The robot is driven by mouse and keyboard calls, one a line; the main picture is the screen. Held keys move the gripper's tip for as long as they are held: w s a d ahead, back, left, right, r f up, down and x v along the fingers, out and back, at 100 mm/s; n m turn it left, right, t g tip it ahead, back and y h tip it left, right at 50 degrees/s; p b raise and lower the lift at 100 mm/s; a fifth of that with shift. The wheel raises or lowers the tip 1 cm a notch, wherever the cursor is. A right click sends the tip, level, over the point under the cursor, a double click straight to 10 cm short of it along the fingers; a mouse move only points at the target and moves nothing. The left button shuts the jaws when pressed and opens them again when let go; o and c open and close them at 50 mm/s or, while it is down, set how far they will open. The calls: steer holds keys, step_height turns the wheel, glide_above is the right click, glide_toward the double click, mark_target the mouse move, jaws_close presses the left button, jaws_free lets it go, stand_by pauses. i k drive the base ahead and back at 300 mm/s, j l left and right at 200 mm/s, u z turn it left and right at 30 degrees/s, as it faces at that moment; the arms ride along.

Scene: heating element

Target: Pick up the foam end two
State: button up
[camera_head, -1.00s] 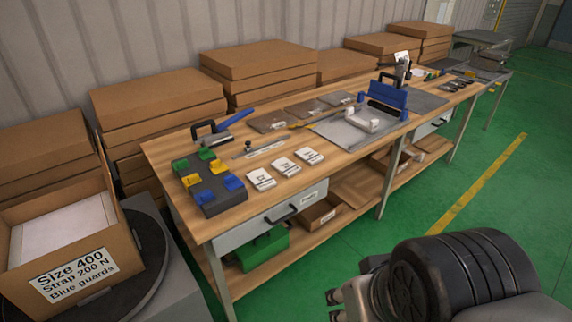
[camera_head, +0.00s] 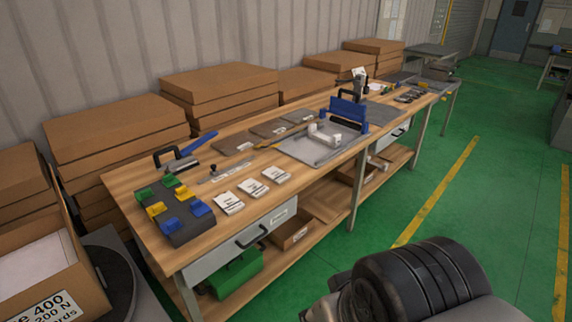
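I cannot tell for sure which thing is foam end two. A white blocky piece (camera_head: 325,134) lies on the grey board (camera_head: 305,151) in the middle of the workbench, in front of a blue fixture (camera_head: 348,111). Three white labelled packs lie nearer the front edge: a left pack (camera_head: 228,203), a middle pack (camera_head: 252,187) and a right pack (camera_head: 276,174). Their labels are too small to read. My arm shows at the bottom right, away from the bench. My gripper's fingers do not show.
The wooden workbench (camera_head: 126,187) carries a dark tray (camera_head: 190,233) with green, yellow and blue pieces, and a blue-handled tool (camera_head: 188,153). A labelled cardboard box (camera_head: 68,275) stands at the lower left. Cardboard stacks line the wall. The green floor (camera_head: 440,205) right of the bench is clear.

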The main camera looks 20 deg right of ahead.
mark_target(334, 142)
steer(key=i+l+z, duration=0.1)
steer(key=i+l, duration=0.3)
steer(key=i, duration=0.15)
steer(key=i+l+z, duration=0.1)
steer(key=i+l, duration=0.25)
steer(key=i, duration=0.2)
steer(key=i+l+z, duration=0.1)
steer(key=i+l, duration=0.25)
steer(key=i, duration=0.2)
steer(key=i+l+z, duration=0.15)
steer(key=i, duration=0.4)
steer(key=i+l+z, duration=0.1)
steer(key=i+l, duration=0.2)
steer(key=i, duration=0.3)
steer(key=i+l+z, duration=0.1)
steer(key=i, duration=0.45)
steer(key=l, duration=0.1)
